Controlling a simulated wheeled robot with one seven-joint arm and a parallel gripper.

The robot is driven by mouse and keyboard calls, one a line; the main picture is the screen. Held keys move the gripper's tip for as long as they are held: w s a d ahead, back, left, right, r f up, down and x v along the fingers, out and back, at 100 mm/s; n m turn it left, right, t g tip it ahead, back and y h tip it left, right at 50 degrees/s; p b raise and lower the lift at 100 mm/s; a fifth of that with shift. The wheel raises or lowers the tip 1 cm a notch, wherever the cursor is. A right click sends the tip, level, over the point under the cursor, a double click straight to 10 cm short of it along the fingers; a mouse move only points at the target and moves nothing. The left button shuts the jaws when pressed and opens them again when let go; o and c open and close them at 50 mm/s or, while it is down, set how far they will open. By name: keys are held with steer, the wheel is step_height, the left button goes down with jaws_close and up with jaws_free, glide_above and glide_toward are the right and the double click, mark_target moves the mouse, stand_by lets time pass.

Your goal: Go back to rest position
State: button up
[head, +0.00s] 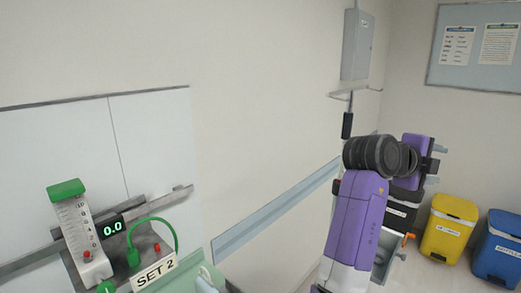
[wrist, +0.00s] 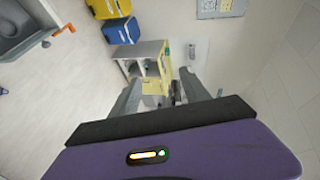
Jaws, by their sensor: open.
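My arm, purple and white with a black joint, rises at the right of the head view. My gripper (head: 437,165) is at its far end, partly behind the arm, raised in front of the back wall. In the wrist view my gripper (wrist: 160,96) shows two grey fingers spread apart. I see nothing held between them. Past the fingers are a grey cabinet (wrist: 150,50) and a yellow object (wrist: 157,72), some distance away.
At the left are a flowmeter (head: 78,230) with a green cap, a display (head: 114,229) reading 0.0 and a "SET 2" label (head: 155,270). A wall box (head: 357,45) hangs above my arm. Yellow (head: 449,228) and blue (head: 498,248) bins stand at the right.

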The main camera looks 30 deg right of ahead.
steer(key=w+a+f+n+t+y+b, duration=0.1)
steer(key=w+a+f+n+t, duration=0.1)
steer(key=a+f+n+t, duration=0.65)
steer(key=w+a+f+n+t+b, duration=0.1)
steer(key=w+a+f+n+t, duration=0.3)
steer(key=f+n, duration=0.8)
steer(key=s+a+f+n+t+y, duration=0.4)
steer(key=s+a+f+n+y, duration=0.4)
steer(key=a+f, duration=0.45)
steer(key=s+a+n+y+b, duration=0.1)
steer(key=s+a+n+y, duration=0.2)
steer(key=s+a, duration=0.6)
steer(key=s+a+n+y+b, duration=0.1)
steer(key=s+a+n+y, duration=0.2)
steer(key=s+a, duration=0.5)
steer(key=s, duration=0.6)
steer(key=shift+s+a+f+n+g+b, duration=0.2)
steer(key=shift+s+a+n+g+b, duration=0.05)
steer(key=shift+a+n+g+b, duration=0.1)
steer(key=shift+o, duration=0.5)
